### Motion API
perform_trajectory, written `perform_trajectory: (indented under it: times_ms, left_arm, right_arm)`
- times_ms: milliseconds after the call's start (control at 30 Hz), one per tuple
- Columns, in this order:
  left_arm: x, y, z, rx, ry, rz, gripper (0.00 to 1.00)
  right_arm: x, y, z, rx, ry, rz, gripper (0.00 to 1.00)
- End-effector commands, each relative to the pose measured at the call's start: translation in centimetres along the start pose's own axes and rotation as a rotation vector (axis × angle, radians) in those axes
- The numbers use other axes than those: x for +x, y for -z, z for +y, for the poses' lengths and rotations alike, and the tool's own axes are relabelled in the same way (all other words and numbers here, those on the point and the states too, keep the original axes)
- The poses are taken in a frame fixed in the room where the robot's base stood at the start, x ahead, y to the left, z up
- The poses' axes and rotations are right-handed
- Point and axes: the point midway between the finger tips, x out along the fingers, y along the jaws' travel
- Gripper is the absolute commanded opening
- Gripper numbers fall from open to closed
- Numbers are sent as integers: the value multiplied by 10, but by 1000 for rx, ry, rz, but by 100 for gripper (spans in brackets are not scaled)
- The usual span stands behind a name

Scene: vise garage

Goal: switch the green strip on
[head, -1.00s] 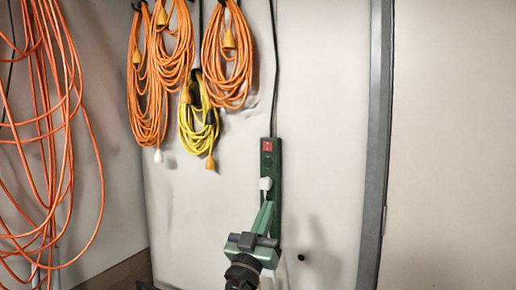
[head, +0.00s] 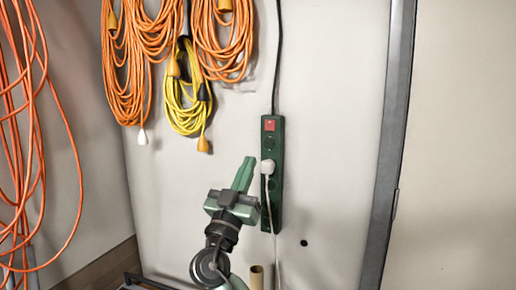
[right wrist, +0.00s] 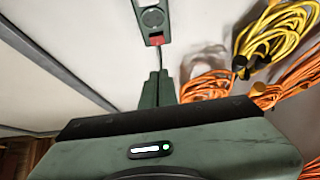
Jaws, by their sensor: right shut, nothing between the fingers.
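The green power strip (head: 272,195) hangs upright on the pale wall, with a red switch (head: 269,125) at its top end. A white plug (head: 268,167) sits in one of its sockets below the switch. My right gripper (head: 247,162) is shut and empty, its tips pointing up, just left of the strip and lower than the switch in the picture. In the right wrist view the closed fingers (right wrist: 158,76) point toward the strip (right wrist: 151,18) and its red switch (right wrist: 157,40), apart from both. Whether the switch is lit is unclear. My left gripper is out of view.
Coiled orange cords (head: 124,70) and a yellow cord (head: 186,100) hang on the wall left of the strip. A black cable (head: 279,50) runs up from the strip's top. A grey metal post (head: 396,130) stands to the right.

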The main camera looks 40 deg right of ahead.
Motion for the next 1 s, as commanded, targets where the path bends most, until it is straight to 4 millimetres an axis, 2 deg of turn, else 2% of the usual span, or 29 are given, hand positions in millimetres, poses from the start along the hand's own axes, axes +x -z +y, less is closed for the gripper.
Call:
perform_trajectory:
  times_ms: [200,500,700,1000]
  left_arm:
    - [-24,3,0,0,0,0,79]
    - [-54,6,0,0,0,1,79]
    - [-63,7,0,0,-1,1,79]
    - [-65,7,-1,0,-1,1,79]
  right_arm:
    - [42,6,1,-3,-3,3,0]
    - [103,3,1,-4,-2,1,0]
    - [119,-20,0,-4,0,0,0]
    - [123,-28,1,0,-1,1,0]
